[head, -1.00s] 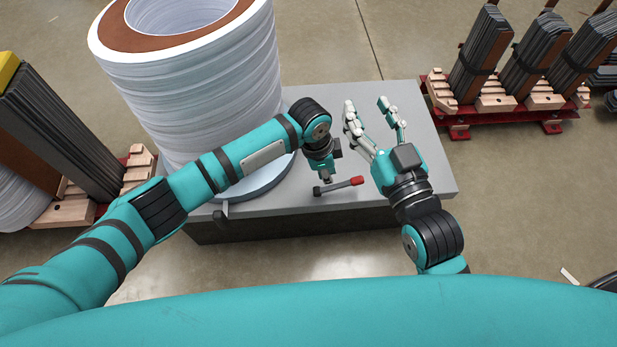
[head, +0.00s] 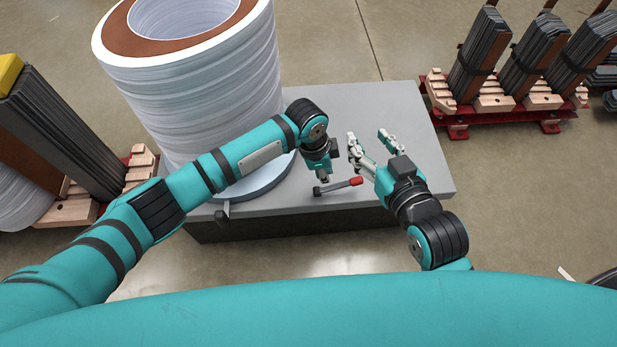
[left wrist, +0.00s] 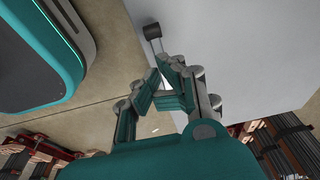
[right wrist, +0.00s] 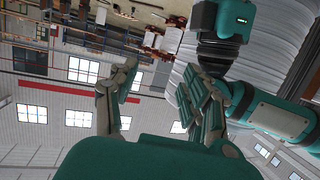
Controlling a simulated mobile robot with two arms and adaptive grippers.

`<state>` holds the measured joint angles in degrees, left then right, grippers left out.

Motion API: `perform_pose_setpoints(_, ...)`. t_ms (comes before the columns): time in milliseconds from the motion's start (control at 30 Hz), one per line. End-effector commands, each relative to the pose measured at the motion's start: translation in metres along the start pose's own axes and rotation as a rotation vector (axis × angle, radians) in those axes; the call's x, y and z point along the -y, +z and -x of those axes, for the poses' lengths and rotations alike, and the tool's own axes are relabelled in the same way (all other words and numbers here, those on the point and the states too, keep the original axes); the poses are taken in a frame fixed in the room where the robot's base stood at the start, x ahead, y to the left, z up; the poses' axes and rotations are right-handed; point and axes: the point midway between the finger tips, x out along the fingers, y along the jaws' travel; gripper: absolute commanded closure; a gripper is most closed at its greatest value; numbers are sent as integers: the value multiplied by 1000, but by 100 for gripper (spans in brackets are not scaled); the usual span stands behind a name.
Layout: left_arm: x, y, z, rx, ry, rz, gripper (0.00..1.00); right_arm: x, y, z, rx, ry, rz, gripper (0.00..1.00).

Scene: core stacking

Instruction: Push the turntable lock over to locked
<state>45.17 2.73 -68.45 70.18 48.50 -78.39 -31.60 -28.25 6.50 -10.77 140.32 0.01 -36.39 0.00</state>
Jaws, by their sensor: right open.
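The lock lever (head: 338,187) is a dark bar with a red grip (head: 356,182) on its right end and a black hub (head: 318,191) on its left, at the front of the grey base. My left gripper (head: 325,178) hangs just behind the lever, mostly hidden by its own wrist. In the left wrist view its fingers (left wrist: 163,68) are close together near the lever's rod and a black block (left wrist: 153,31); contact is unclear. My right gripper (head: 368,137) is open and empty, behind and right of the red grip. It also shows open in the right wrist view (right wrist: 155,85).
A large white coil (head: 200,90) stands on the round turntable (head: 265,187) at left. The grey base top (head: 425,150) is bare at right. Racks of dark core sheets stand at far right (head: 530,55) and left (head: 50,110). A small dark bracket (head: 223,210) sits at the base's front left.

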Motion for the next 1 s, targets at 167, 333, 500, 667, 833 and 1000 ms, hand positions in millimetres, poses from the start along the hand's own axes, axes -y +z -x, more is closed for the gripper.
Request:
perform_pose_setpoints(167, 0, 0, 4, 0, 0, 0, 100, -2, 16, 4, 95, 6, 0, 52)
perform_pose_setpoints(333, 0, 0, 8, 0, 0, 0, 100, -5, 32, 10, 187, 11, -1, 52)
perform_pose_setpoints(500, 0, 0, 11, 0, 0, 0, 100, -7, 48, 17, 279, 17, -1, 52)
perform_pose_setpoints(667, 0, 0, 14, 0, 0, 0, 100, -9, 63, 25, 365, 22, -2, 52)
perform_pose_setpoints(833, 0, 0, 17, 0, 0, 0, 100, -11, 77, 36, 455, 27, -3, 52)
perform_pose_setpoints(1000, 0, 0, 20, 0, 0, 0, 100, -13, 89, 47, 538, 31, -5, 52)
